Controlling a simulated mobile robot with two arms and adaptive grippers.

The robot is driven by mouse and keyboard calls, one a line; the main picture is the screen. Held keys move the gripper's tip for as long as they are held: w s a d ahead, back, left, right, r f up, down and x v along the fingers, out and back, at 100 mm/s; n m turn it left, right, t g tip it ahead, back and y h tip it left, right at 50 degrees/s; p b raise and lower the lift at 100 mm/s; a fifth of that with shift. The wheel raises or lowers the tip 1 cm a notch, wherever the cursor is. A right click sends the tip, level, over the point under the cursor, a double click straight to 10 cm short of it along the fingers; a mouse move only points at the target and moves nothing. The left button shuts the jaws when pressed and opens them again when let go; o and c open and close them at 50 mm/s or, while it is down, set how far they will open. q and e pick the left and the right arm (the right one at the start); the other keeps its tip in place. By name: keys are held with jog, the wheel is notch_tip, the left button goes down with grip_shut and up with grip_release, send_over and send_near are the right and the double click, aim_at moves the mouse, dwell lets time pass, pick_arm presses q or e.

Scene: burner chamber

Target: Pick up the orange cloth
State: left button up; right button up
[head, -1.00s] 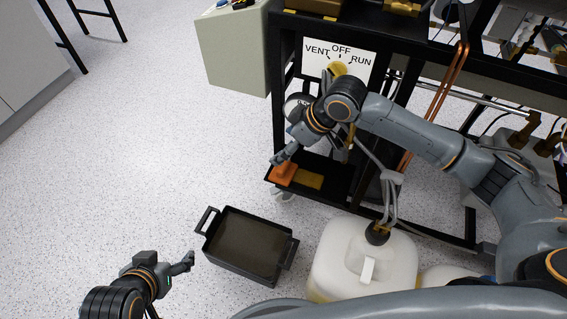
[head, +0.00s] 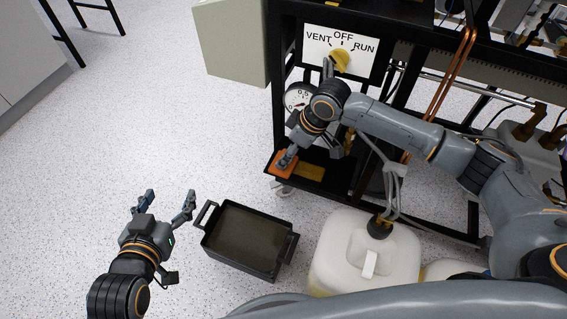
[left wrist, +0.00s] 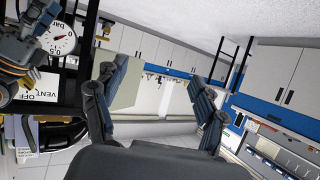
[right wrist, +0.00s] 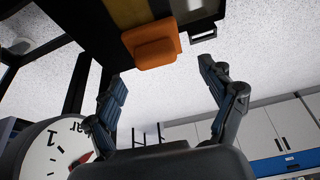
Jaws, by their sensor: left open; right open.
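The orange cloth (head: 281,164) lies folded on the left end of the black lower shelf, beside a flat yellow-brown piece (head: 309,171). It also shows in the right wrist view (right wrist: 152,45), beyond my open fingers. My right gripper (head: 287,158) is at the cloth in the head view and partly covers it. In the right wrist view (right wrist: 169,82) its fingers are apart with nothing between them, and the cloth appears clear of them. My left gripper (head: 168,194) is open and empty above the floor, left of the black tray. The left wrist view shows its spread fingers (left wrist: 156,90).
A black tray with handles (head: 247,272) holding dark liquid sits on the floor. A white jug (head: 338,250) stands right of it. The black frame carries a VENT/OFF/RUN panel (head: 314,42) and a gauge (head: 297,96). Floor at left is clear.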

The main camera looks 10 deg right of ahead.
aim_at(286, 173)
jog(key=shift+f, duration=0.3)
jog(key=b+x, duration=0.1)
jog(key=x, duration=0.1)
jog(key=b+x, duration=0.1)
jog(key=x, duration=0.1)
jog(key=shift+w+f+b, duration=0.25)
jog(key=shift+w+b, duration=0.05)
jog(key=shift+f, duration=0.1)
pick_arm(q)
notch_tip(286, 173, up, 12)
jog(key=w+d+t+h, duration=0.2)
jog(key=t, duration=0.5)
pick_arm(e)
jog(key=c, duration=1.2)
